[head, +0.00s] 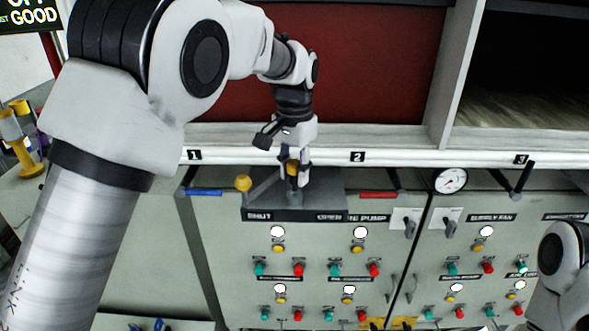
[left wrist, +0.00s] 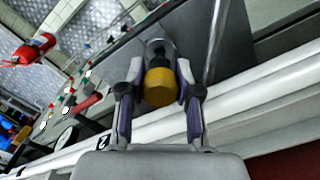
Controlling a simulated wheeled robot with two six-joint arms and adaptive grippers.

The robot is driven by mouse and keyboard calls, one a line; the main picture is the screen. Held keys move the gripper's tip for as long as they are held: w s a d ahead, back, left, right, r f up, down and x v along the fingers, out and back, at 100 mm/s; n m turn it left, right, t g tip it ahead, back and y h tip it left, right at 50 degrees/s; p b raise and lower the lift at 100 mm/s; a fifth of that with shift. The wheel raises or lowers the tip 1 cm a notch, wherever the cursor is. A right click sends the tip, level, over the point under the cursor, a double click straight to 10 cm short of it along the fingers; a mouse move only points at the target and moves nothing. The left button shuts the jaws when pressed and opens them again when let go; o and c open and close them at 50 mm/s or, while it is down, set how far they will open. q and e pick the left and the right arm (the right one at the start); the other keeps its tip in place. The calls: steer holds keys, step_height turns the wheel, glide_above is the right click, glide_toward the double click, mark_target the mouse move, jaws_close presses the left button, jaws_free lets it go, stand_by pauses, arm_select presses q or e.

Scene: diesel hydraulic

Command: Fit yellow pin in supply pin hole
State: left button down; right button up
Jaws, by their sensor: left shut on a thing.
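My left gripper (head: 295,172) points down over the grey block marked SHUT and OPEN (head: 330,197) on top of the control cabinet. It is shut on the yellow pin (head: 292,168). In the left wrist view, the yellow head of the pin (left wrist: 158,87) sits between the two fingers of the left gripper (left wrist: 158,95). The dark shank beyond it lines up with a round grey fitting (left wrist: 156,47). The supply pin hole itself is hidden, and I cannot tell how far the shank is in. My right gripper is out of view.
A lever with a yellow ball knob (head: 243,183) stands just left of the left gripper. A blue handle (head: 204,192) and a red handle (head: 378,195) lie to either side. The cabinet front (head: 310,250) carries lamps, buttons and switches. A red extinguisher (left wrist: 35,48) shows in the left wrist view.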

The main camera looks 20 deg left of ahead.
mark_target(295, 180)
arm_select(q)
steer(key=shift+f, duration=1.5)
stand_by(0.4)
steer(key=c, duration=0.7)
jaws_free()
steer(key=shift+r, duration=0.1)
